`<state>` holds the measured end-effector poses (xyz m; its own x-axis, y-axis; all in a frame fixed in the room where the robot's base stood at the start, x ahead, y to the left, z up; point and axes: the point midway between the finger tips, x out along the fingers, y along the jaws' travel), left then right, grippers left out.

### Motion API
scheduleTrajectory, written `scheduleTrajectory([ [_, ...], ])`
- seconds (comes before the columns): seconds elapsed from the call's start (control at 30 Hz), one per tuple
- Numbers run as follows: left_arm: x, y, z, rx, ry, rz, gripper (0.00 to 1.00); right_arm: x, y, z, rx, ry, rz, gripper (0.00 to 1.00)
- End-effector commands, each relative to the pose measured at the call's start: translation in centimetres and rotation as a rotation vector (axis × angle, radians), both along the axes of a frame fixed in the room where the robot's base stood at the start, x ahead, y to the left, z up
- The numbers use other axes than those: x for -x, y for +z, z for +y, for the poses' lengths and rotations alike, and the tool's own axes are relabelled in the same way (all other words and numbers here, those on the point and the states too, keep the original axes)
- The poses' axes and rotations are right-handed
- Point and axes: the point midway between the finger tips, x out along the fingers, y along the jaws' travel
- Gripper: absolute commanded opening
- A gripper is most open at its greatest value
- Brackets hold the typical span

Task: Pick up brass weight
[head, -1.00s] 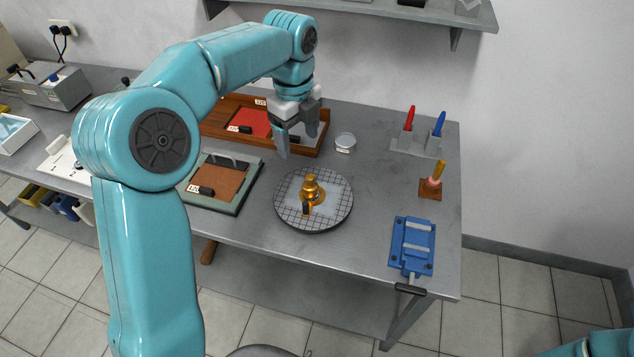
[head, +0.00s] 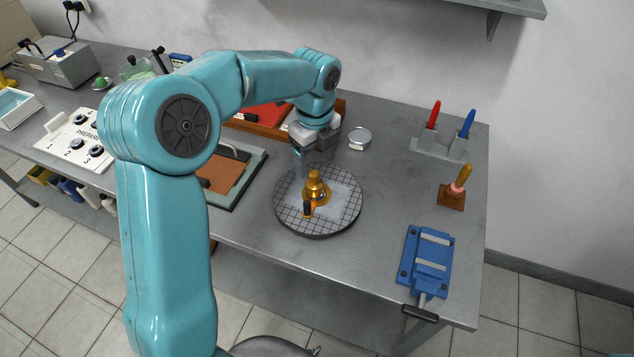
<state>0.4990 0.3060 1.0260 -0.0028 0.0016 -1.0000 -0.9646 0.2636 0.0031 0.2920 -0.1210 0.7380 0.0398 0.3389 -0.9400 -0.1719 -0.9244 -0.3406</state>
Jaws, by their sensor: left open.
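The brass weight (head: 315,188) stands upright on a round disc with a grid top (head: 340,208). A small black tag or block stands just in front of the weight. My left gripper (head: 314,160) hangs just above and behind the weight, pointing down. Its jaws are open and empty, and a gap shows between it and the weight. The far finger is partly hidden by the hand. My right gripper is not in the head view.
A blue vise (head: 427,262) stands at the front right. A wooden-based plunger-like tool (head: 455,190), a holder with red and blue handles (head: 440,147), and a small round dish (head: 360,138) are on the table. A framed brown panel (head: 222,176) lies left of the disc.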

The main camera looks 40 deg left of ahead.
Motion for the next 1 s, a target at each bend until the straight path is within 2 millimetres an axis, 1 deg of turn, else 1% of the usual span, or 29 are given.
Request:
scheduleTrajectory([
  [0.03,0.1,-0.9,0.0,0.0,0.0,0.004,0.74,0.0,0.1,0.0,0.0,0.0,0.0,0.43],
  [0.1,0.0,-1.8,0.0,0.0,0.001,0.002,0.74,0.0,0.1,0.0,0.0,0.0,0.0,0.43],
  [0.27,-0.1,-2.9,-0.1,0.001,0.001,0.001,0.74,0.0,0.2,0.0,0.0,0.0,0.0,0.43],
  [0.33,-0.1,-3.7,-0.1,0.0,0.001,0.003,0.74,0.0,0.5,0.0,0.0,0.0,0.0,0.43],
  [0.43,-0.1,-5.4,-0.2,0.001,-0.001,0.004,0.74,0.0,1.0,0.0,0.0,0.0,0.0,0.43],
  [0.53,-0.2,-7.0,-0.2,0.001,0.001,0.004,0.74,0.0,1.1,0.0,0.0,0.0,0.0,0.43],
  [0.67,-0.3,-7.8,-0.1,0.0,0.001,0.0,0.74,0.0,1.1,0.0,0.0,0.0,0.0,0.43],
  [0.87,-0.4,-7.9,-0.1,0.0,0.001,-0.001,0.74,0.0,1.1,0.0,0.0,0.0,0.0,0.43],
  [0.9,-0.4,-7.9,-0.1,0.0,0.001,-0.001,0.61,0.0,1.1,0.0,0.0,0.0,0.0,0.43],
  [0.97,-0.3,-7.9,-0.1,0.0,0.001,-0.001,0.41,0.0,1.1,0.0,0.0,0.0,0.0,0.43],
  [1.0,-0.3,-7.9,-0.1,0.0,0.001,-0.001,0.28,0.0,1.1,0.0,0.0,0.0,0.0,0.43],
])
